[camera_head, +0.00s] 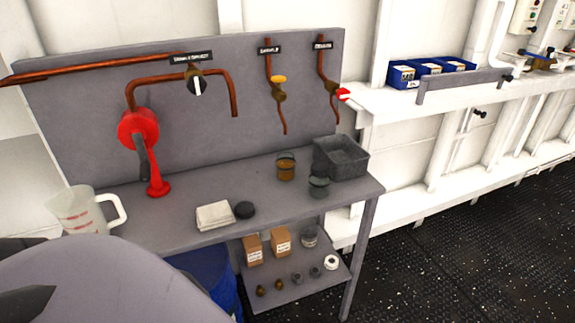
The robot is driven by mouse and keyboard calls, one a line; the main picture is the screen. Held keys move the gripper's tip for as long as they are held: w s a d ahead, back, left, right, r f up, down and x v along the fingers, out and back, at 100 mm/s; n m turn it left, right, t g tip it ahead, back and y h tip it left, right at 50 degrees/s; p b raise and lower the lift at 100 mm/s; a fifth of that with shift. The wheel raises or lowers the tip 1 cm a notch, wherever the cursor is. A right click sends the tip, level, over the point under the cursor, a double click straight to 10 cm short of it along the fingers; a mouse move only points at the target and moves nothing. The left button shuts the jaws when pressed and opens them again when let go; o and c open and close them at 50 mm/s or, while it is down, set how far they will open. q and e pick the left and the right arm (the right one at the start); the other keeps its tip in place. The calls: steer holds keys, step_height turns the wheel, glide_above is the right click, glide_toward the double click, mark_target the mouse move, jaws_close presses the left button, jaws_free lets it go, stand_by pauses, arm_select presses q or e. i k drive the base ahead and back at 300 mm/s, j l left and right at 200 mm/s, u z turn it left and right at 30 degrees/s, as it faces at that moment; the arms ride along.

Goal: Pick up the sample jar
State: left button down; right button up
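A small jar with amber-brown contents (286,168) stands upright on the grey workbench (165,215), toward its right side. A second small jar, dark grey (319,187), stands just to the right and nearer the front edge. Either could be the sample jar; I cannot tell which from this view. Both stand free, with no gripper near them. Neither of my grippers can be made out. A large grey rounded part of mine fills the lower left and hides the bench's front left.
A dark grey tray (341,157) stands right behind the jars. A white cloth (214,215), a black disc (244,209), a red pump (140,130) and a measuring jug (84,210) are to the left. The lower shelf (325,283) holds boxes and small parts.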

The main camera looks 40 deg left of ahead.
mark_target(285, 161)
steer(key=u, duration=1.3)
steer(key=i+l+u, duration=0.15)
steer(key=l, duration=0.15)
steer(key=i+l+u, duration=0.15)
steer(key=l, duration=0.2)
steer(key=l+u, duration=0.1)
steer(key=l, duration=0.25)
steer(key=i+l+u, duration=0.15)
steer(key=l, duration=0.2)
